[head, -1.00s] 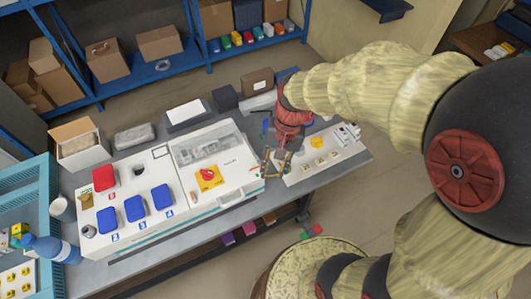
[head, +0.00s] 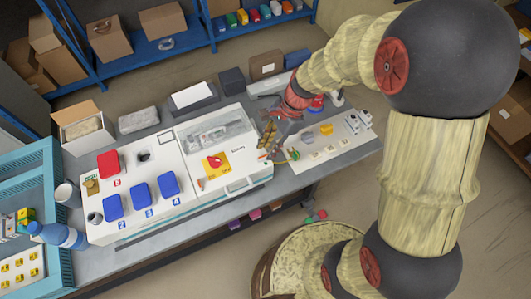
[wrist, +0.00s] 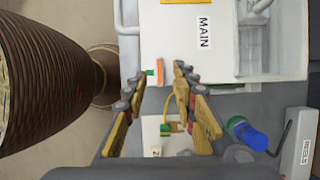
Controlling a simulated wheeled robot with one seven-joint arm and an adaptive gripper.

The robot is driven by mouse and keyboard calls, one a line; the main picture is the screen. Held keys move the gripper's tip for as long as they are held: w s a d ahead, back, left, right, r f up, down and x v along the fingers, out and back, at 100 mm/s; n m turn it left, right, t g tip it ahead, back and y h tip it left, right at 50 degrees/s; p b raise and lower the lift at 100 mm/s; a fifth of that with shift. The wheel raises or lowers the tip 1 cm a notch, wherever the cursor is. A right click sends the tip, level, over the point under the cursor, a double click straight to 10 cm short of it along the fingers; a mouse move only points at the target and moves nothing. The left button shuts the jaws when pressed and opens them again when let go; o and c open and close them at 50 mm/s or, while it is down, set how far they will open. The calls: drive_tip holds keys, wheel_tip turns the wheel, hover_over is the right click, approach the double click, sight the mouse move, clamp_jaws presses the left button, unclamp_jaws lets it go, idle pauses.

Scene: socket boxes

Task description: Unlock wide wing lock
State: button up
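My gripper (head: 271,140) is at the right end of the white main box (head: 240,184). In the wrist view its two yellow-padded fingers (wrist: 162,126) are spread apart with nothing held between them. A small orange and green piece (wrist: 154,74) sticks out at the edge of the box labelled MAIN, just beyond the fingers. I cannot tell for sure whether this is the wide wing lock. A red rotary knob on a yellow plate (head: 215,163) is on the box's front half. The clear cover (head: 218,133) over its back half looks closed.
A white panel (head: 310,160) with small sockets and a yellow piece lies right of the box. A blue cylinder (wrist: 250,136) with a cable is right of the fingers. Blue-capped socket boxes (head: 140,196) stand left.

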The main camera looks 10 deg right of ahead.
sight(264, 156)
drive_tip(key=shift+x, duration=1.6)
drive_tip(key=shift+r, duration=0.1)
drive_tip(key=shift+c, duration=0.7)
clamp_jaws()
